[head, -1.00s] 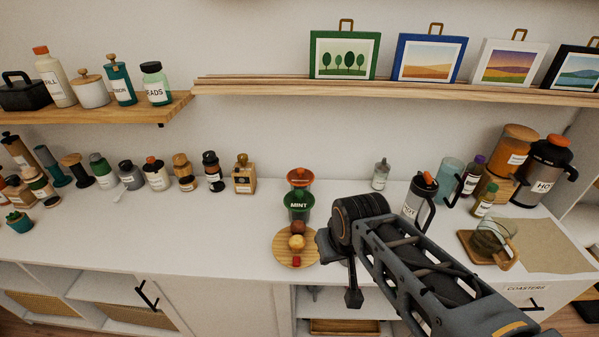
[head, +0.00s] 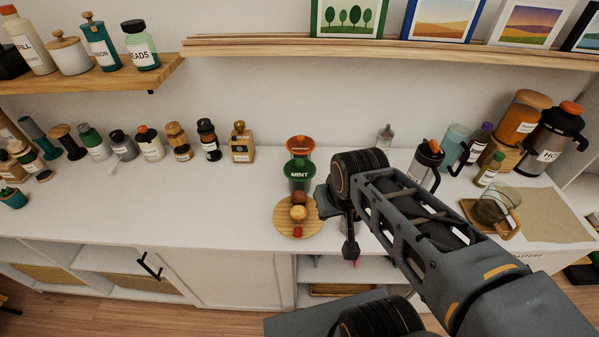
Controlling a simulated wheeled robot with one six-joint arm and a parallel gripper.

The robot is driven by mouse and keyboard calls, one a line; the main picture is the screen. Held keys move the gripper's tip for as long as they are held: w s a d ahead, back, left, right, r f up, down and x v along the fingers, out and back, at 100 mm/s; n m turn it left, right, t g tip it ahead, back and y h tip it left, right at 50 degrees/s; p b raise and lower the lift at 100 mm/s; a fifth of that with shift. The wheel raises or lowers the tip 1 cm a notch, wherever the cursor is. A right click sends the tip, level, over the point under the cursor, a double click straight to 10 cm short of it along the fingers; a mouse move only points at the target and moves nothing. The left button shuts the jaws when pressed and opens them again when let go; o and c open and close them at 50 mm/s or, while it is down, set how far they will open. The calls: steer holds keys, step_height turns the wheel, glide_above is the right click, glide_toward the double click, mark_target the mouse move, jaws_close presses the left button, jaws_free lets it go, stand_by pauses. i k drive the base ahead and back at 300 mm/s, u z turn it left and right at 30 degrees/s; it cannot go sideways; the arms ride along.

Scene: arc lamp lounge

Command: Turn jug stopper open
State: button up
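Two jugs stand on the white counter at the right in the head view. The larger dark jug (head: 557,142) has an orange stopper (head: 571,107), a black handle and a label that reads "HO", its last part unclear. A smaller grey jug (head: 424,168) has a black lid with an orange top (head: 434,146); my arm hides its lower part. I cannot tell which jug the task means. My gripper (head: 350,249) seems to be the small dark part hanging below my arm's far joint, left of both jugs and apart from them. Its fingers cannot be made out.
A teal cup (head: 455,141), a purple-capped bottle (head: 480,138) and an amber canister (head: 522,122) stand between the jugs. A glass cup on a wooden tray (head: 470,211) is in front.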

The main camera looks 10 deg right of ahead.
mark_target(433, 148)
steer(key=z, duration=1.3)
